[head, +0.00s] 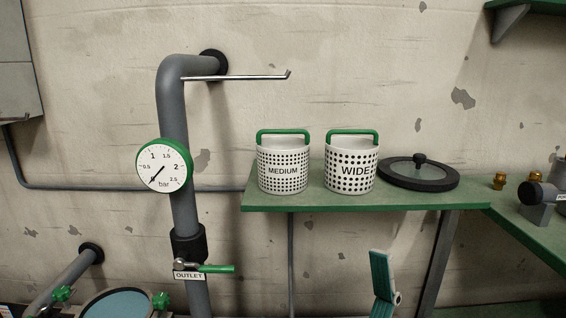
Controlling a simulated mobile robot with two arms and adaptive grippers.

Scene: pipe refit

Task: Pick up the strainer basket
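Two white perforated strainer baskets with green handles stand upright side by side on a green shelf (300,201). The left basket (284,180) is labelled MEDIUM and has smaller holes. The right basket (350,178) is labelled WIDE and has larger holes. A teal ribbed piece (382,277) rises from the bottom edge below the shelf. It looks like a finger of my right gripper, apart from both baskets; the rest is out of frame. My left gripper is not in view.
A round dark-rimmed glass lid (418,172) lies right of the baskets. Brass fittings (499,181) sit farther right. A grey pipe (180,215) with a pressure gauge (164,165) and OUTLET valve (205,268) stands left. A thin rod (236,77) juts out above the shelf.

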